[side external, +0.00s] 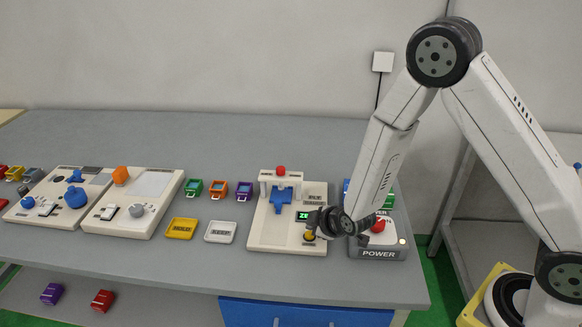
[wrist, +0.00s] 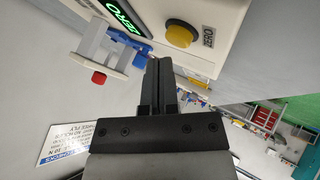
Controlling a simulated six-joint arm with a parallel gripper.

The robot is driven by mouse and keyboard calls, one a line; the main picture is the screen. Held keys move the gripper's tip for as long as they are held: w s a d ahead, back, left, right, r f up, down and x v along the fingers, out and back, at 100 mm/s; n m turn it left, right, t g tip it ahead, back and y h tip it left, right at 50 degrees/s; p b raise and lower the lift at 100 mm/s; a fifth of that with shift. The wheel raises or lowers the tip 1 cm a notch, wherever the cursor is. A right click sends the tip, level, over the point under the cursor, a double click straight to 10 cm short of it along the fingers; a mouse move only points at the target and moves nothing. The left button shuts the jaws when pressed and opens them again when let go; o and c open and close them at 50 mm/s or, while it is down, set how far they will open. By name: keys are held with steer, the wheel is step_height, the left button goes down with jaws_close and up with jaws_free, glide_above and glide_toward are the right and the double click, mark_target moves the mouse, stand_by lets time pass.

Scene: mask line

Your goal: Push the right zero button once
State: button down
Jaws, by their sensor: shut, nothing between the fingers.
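The right station (side external: 287,242) is a cream panel with a blue fixture (side external: 282,198), a red knob (side external: 280,170) and a small green-lit display (side external: 303,215). Its round yellow button (side external: 309,237) sits at the front right, beside a small label. My gripper (side external: 314,221) is over the panel's right edge, close to the button. In the wrist view my gripper's fingers (wrist: 160,63) are together and empty, with a visible gap to the button.
The grey POWER box (side external: 378,253) with a red button (side external: 378,226) stands right of the panel, under my wrist. Yellow (side external: 182,228) and white (side external: 220,232) trays lie to the left. Further left stand other cream panels (side external: 133,203).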

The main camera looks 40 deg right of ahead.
steer(key=shift+f, duration=0.1)
stand_by(0.6)
steer(key=shift+f, duration=0.35)
steer(key=shift+f, duration=0.6)
stand_by(1.4)
steer(key=shift+d+r, duration=0.15)
steer(key=shift+r, duration=0.3)
stand_by(0.7)
steer(key=shift+r, duration=0.15)
steer(key=shift+r, duration=2.35)
steer(key=shift+r, duration=0.1)
